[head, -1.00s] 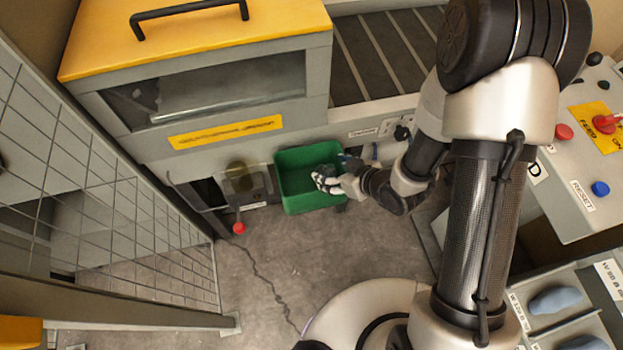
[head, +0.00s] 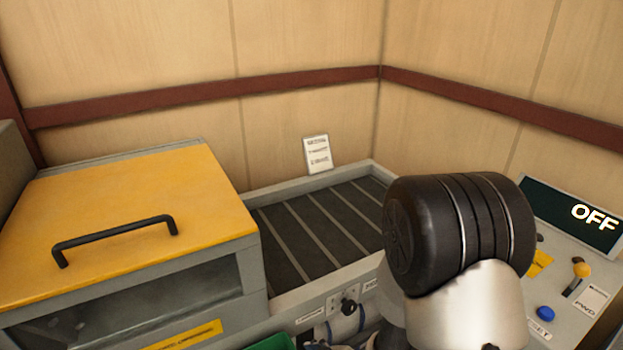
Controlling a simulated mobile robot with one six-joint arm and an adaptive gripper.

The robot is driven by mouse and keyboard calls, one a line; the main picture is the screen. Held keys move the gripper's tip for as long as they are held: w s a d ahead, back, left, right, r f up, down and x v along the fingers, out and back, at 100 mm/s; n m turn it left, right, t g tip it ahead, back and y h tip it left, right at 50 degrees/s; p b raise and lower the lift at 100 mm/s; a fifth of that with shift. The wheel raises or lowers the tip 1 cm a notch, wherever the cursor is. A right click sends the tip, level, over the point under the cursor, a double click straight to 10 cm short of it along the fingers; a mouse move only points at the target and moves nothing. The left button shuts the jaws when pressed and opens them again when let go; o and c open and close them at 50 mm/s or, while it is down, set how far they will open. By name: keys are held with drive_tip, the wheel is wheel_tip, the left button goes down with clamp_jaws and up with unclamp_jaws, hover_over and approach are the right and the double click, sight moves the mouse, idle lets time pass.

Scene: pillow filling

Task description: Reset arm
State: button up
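My arm (head: 460,235) rises at the lower right of the head view, its dark rounded joint in front of the machine's right part. My gripper is below the bottom edge of the picture or hidden behind the arm, so its fingers cannot be made out. Only the rim of the green bin (head: 270,342) shows at the bottom edge.
A machine with a yellow lid (head: 130,215) and black handle stands at left. A slatted bed (head: 320,230) lies beside it, with a small sign (head: 318,155) behind. A control panel (head: 565,290) with an OFF display (head: 585,215) is at right. Walls close the back.

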drive_tip(key=d+r+m+t+h, duration=0.2)
drive_tip(key=d+r+m+h, duration=0.45)
drive_tip(key=d+r, duration=1.05)
drive_tip(key=s+r+m+g, duration=0.1)
drive_tip(key=s+r, duration=0.3)
drive_tip(key=s, duration=0.4)
drive_tip(key=s+r+m+g, duration=0.1)
drive_tip(key=s+r+m, duration=0.2)
drive_tip(key=s+r, duration=0.2)
drive_tip(key=s, duration=0.3)
drive_tip(key=shift+d+r+m+g, duration=0.15)
drive_tip(key=shift+d+m+g, duration=0.05)
drive_tip(key=shift+m+g, duration=0.15)
drive_tip(key=shift+c, duration=0.4)
